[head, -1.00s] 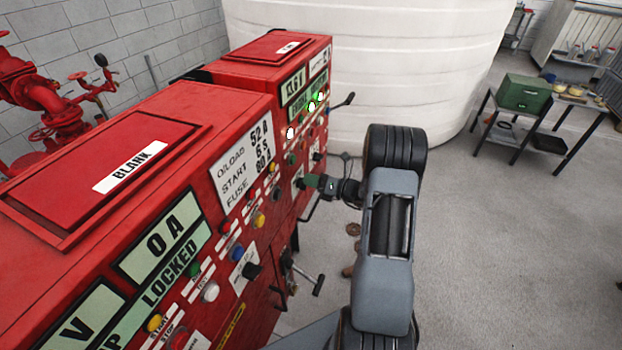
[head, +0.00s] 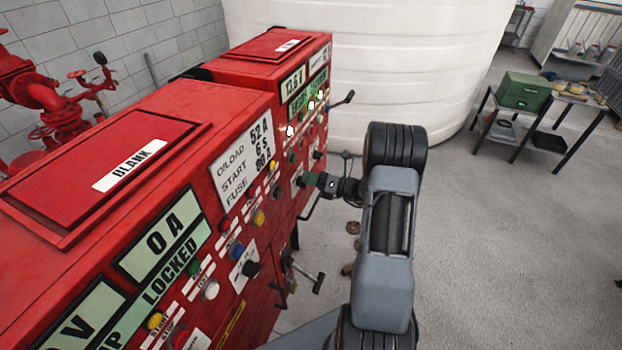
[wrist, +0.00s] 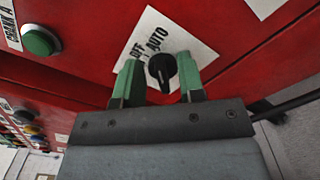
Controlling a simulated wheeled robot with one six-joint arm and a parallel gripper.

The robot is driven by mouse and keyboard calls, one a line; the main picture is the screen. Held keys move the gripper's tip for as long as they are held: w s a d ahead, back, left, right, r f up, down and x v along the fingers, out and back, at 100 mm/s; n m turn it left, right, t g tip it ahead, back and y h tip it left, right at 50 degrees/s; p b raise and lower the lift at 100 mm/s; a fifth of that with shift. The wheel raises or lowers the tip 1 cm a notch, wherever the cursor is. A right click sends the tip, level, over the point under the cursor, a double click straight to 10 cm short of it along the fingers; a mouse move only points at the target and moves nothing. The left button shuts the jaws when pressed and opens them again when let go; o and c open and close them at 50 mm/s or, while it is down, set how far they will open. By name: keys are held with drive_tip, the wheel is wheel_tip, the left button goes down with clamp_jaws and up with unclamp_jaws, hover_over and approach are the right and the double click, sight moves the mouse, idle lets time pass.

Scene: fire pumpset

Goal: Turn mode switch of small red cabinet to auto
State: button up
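The small red cabinet (head: 262,52) stands beyond the large red cabinet in the head view. In the wrist view its mode switch (wrist: 161,70) is a round black knob on a white label reading OFF and AUTO. The knob has a small pale mark, but I cannot tell surely which word it points to. My gripper (wrist: 158,76) has its two green fingers spread, one on each side of the knob, with visible gaps. In the head view my gripper (head: 308,180) is at the cabinet's front face, and the switch is mostly hidden there.
The large red cabinet (head: 60,225) with buttons and knobs fills the near left. A green button (wrist: 40,40) is left of the switch in the wrist view. A handle (head: 343,98) sticks out of the small cabinet.

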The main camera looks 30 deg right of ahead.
drive_tip(key=b+v, duration=0.3)
drive_tip(key=v, duration=1)
drive_tip(key=shift+s+d, duration=0.25)
drive_tip(key=shift+s, duration=0.05)
